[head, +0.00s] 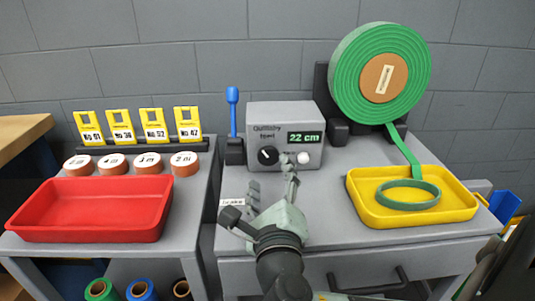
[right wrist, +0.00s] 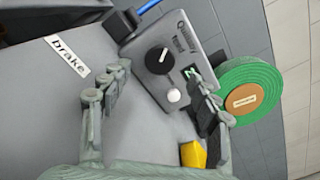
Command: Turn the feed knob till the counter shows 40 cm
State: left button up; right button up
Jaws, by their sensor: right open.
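The grey feeder box (head: 285,118) stands at the back of the table. Its green counter (head: 305,138) reads 22 cm. The black feed knob (head: 267,156) with a white mark is on its front, left of a white button (head: 303,158). My right gripper (head: 262,190) is open, in front of the box; one finger reaches up below the button in the picture. In the right wrist view the knob (right wrist: 158,60) shows beyond the spread fingers (right wrist: 160,80), with nothing between them. The counter's digits are not readable there. My left gripper is not in view.
A green roll (head: 350,80) stands at the right; its strip runs down to a yellow tray (head: 360,212). A blue-handled lever (head: 232,110) stands left of the box. A "brake" label (right wrist: 67,54) lies on the table. A red tray (head: 90,228) is at the left.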

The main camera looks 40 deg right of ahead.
aim_at(268, 157)
jog(key=x, duration=0.6)
jog(key=shift+s, duration=0.1)
jog(key=shift+w+d, duration=0.1)
jog(key=shift+w, duration=0.1)
jog(key=c, duration=1)
jog(key=shift+c, duration=0.8)
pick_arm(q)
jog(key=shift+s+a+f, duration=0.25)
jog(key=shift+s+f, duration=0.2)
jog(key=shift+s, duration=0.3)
pick_arm(e)
jog(key=shift+m, duration=0.3)
